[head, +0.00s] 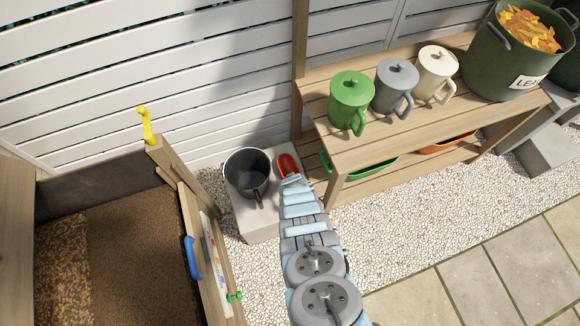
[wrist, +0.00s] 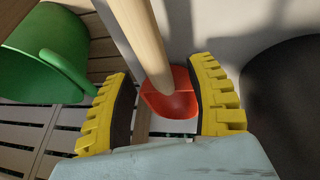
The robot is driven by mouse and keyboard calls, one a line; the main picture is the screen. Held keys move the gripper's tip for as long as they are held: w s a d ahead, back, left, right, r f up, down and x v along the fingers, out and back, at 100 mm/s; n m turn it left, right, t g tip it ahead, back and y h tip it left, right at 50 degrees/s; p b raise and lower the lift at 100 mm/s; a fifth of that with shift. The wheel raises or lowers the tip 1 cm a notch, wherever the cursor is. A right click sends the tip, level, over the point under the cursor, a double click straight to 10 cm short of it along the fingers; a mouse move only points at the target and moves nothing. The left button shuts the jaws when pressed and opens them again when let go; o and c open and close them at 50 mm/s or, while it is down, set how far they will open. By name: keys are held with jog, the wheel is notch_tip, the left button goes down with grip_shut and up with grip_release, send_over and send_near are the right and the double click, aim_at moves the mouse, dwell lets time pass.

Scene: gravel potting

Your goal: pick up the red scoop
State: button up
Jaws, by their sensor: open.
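The red scoop (head: 288,164) lies by the far right corner of a pale concrete block, beside a black pot. My arm covers part of it in the head view. In the wrist view its red bowl (wrist: 172,100) shows between my fingers, with a pale round wooden shaft, apparently its handle, running up from it. My gripper (wrist: 160,75) is open, with one yellow ridged finger on each side of the shaft. I cannot tell whether either finger touches it. In the head view the fingers are not clear at the arm's end.
The black pot (head: 247,173) stands close left on the concrete block (head: 262,226). The wooden bench (head: 390,125) is close right, bearing a green pitcher (head: 351,101), a grey pitcher (head: 395,86) and a cream pitcher (head: 437,72). A slatted white fence (head: 130,70) is behind.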

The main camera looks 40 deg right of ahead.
jog(key=shift+b+x, duration=0.75)
jog(key=shift+x, duration=0.25)
jog(key=shift+r, duration=0.1)
grip_shut()
